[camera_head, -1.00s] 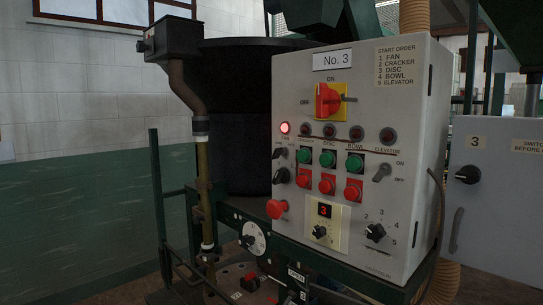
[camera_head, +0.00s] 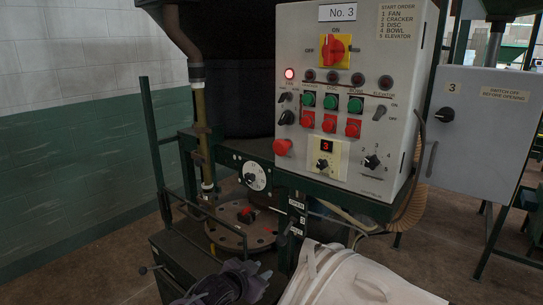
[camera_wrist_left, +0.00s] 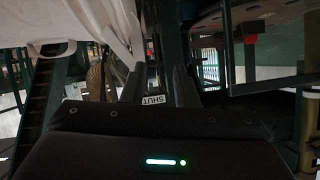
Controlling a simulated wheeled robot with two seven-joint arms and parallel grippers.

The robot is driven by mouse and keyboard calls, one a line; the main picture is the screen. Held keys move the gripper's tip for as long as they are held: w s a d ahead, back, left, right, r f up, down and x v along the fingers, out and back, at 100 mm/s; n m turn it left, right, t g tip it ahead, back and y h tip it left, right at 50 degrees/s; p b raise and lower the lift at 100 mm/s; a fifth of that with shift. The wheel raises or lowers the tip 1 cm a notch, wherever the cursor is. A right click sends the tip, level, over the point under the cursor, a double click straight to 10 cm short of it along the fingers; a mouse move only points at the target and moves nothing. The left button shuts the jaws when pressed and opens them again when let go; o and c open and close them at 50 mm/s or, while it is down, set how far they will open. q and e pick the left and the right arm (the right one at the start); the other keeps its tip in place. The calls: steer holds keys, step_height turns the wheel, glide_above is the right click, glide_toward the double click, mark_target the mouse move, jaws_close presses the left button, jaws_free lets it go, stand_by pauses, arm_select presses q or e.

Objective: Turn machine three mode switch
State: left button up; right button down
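The grey machine three control panel (camera_head: 290,160), labelled No. 3, fills the upper middle of the head view. It carries a red-on-yellow rotary switch (camera_head: 335,50), a black knob under a red 3 display (camera_head: 323,163) and a black selector with numbers around it (camera_head: 372,161). I cannot tell which one is the mode switch. My left gripper (camera_head: 235,283) is low in the head view, below the panel and apart from it. In the left wrist view its dark fingers (camera_wrist_left: 157,82) stand apart with nothing seen between them. My right gripper is out of view.
A pale bulk bag (camera_head: 355,278) bulges at the bottom, right of my left gripper. A round metal plate (camera_head: 230,232) and thin rails sit below the panel. A grey box marked 3 (camera_head: 485,125) stands at the right. The wrist view shows a SHUT label (camera_wrist_left: 153,100) beyond the fingers.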

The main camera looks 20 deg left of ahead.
arm_select(q)
steer(key=w+a+r+m+t+h, duration=0.1)
steer(key=w+r+t, duration=0.15)
steer(key=r, duration=0.65)
steer(key=w+r+m+t+h, duration=0.1)
steer(key=w+r, duration=0.2)
steer(key=r, duration=0.6)
steer(key=m+t+h+p, duration=0.1)
steer(key=m+t+h, duration=0.2)
steer(key=m+h, duration=0.35)
glide_toward(279, 101)
steer(key=w+r, duration=0.1)
steer(key=w, duration=0.1)
steer(key=shift+n+g+h, duration=0.25)
steer(key=shift+n+g, duration=0.1)
steer(key=p+x, duration=0.1)
steer(key=x, duration=0.1)
steer(key=p+x, duration=0.1)
steer(key=x, duration=0.1)
steer(key=p+x, duration=0.1)
steer(key=x, duration=0.2)
steer(key=shift+s+d+r, duration=0.1)
steer(key=shift+s+d, duration=0.1)
steer(key=shift+d, duration=0.2)
steer(key=shift+w, duration=0.15)
steer(key=shift+c, duration=0.4)
jaws_close()
